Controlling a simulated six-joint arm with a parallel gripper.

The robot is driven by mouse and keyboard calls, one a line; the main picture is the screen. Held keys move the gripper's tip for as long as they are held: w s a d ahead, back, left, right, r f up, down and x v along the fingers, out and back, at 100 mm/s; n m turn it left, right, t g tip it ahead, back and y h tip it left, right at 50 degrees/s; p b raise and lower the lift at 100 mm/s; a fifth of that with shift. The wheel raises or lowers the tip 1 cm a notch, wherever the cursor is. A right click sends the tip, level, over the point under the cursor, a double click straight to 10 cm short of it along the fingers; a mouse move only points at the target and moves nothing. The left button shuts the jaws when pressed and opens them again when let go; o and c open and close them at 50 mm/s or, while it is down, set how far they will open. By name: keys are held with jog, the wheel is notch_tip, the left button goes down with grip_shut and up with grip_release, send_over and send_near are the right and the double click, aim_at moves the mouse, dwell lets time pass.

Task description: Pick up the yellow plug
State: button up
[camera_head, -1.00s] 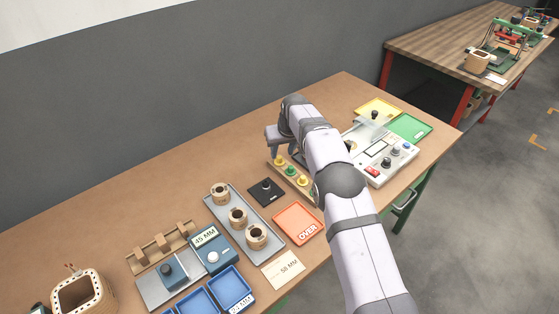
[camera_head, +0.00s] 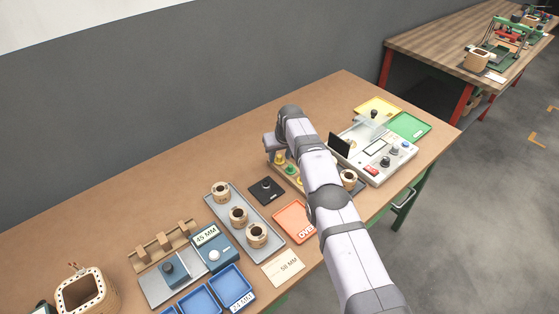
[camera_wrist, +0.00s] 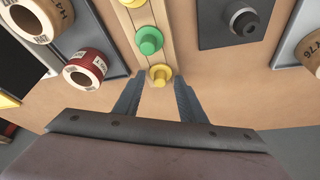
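A wooden strip (camera_wrist: 141,20) holds a row of plugs. In the wrist view, a yellow plug (camera_wrist: 160,75) stands at its near end, then a green plug (camera_wrist: 149,40), then another yellow plug (camera_wrist: 132,3) cut off by the top edge. My gripper (camera_wrist: 157,88) is open and empty, with one finger on each side of the nearest yellow plug's line. Whether the fingertips reach around this plug cannot be told. In the head view, my gripper (camera_head: 270,150) is at the far end of the strip, where a yellow plug (camera_head: 279,159) and the green plug (camera_head: 289,169) show.
A black base with a knob (camera_head: 266,188) lies beside the strip, then a grey tray (camera_head: 215,208) with coils. On the other side are a coil (camera_head: 349,179) and the white tester (camera_head: 377,165).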

aim_at(279, 158)
grip_shut()
jog(key=shift+r, duration=0.1)
jog(key=shift+r, duration=0.6)
notch_tip(279, 158, up, 9)
jog(key=p, duration=0.8)
jog(key=shift+f, duration=0.15)
jog(key=shift+a, duration=0.1)
